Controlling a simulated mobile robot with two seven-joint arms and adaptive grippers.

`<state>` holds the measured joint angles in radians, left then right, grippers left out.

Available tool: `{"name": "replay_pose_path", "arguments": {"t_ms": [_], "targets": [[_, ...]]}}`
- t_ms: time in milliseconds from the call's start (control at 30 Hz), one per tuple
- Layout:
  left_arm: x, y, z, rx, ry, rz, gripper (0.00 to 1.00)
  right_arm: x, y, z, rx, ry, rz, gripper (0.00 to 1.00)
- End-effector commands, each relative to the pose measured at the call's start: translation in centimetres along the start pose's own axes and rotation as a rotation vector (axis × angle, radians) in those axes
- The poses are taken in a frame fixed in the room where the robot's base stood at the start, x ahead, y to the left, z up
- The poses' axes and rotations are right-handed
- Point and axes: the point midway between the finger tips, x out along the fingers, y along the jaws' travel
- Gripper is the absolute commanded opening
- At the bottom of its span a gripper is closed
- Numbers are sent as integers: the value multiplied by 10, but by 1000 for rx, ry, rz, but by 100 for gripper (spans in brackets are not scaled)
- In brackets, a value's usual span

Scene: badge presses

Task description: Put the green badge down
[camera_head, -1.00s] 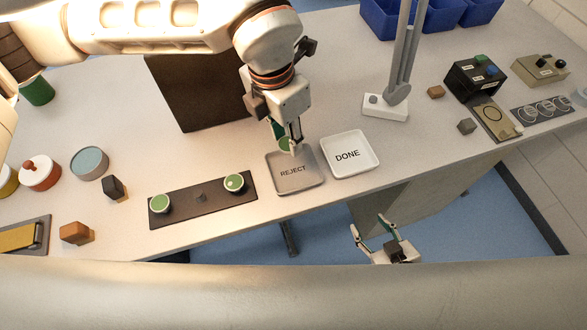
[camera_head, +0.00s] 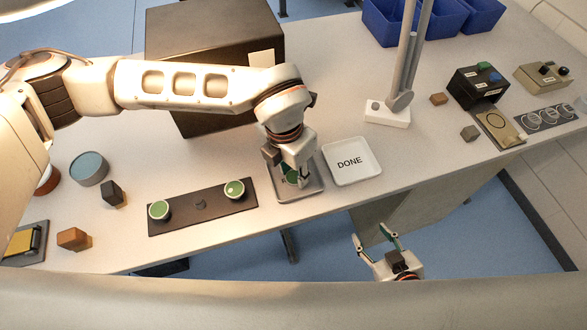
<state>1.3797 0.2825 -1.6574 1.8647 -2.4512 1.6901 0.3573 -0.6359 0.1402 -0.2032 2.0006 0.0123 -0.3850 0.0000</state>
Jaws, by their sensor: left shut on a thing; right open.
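The green badge (camera_head: 290,177) is in my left gripper (camera_head: 296,180), which is shut on it low over the grey REJECT tray (camera_head: 299,195). The gripper hides most of the tray and part of the badge, and I cannot tell whether the badge touches the tray. My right gripper (camera_head: 376,246) is open and empty, in front of the table's front edge. The white DONE tray (camera_head: 352,175) stands just right of the REJECT tray and is empty.
A dark strip (camera_head: 200,222) with two green round pieces, at its left (camera_head: 159,210) and right (camera_head: 234,190), lies left of the trays. A lamp base (camera_head: 386,114) stands behind the DONE tray. A large dark box (camera_head: 210,40) is at the back.

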Motion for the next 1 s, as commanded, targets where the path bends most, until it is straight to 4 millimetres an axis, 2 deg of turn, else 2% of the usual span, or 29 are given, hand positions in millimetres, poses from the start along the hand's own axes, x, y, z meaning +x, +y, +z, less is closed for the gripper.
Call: {"name": "replay_pose_path", "arguments": {"t_ms": [333,367,400,767,867,1000], "targets": [[3,0,0,1,-1,0,6,1,1,-2,-1,3,2,48],[2,0,0,1,-1,0,34,1,1,-2,-1,4,2,48],[2,0,0,1,-1,0,45,1,1,-2,-1,4,2,48],[1,0,0,1,-1,0,46,1,2,-3,-1,6,3,48],[-6,0,1,1,-4,1,46,0,2,-5,-1,7,3,48],[-27,1,2,1,-5,3,46,-1,3,-8,0,10,3,48]]}}
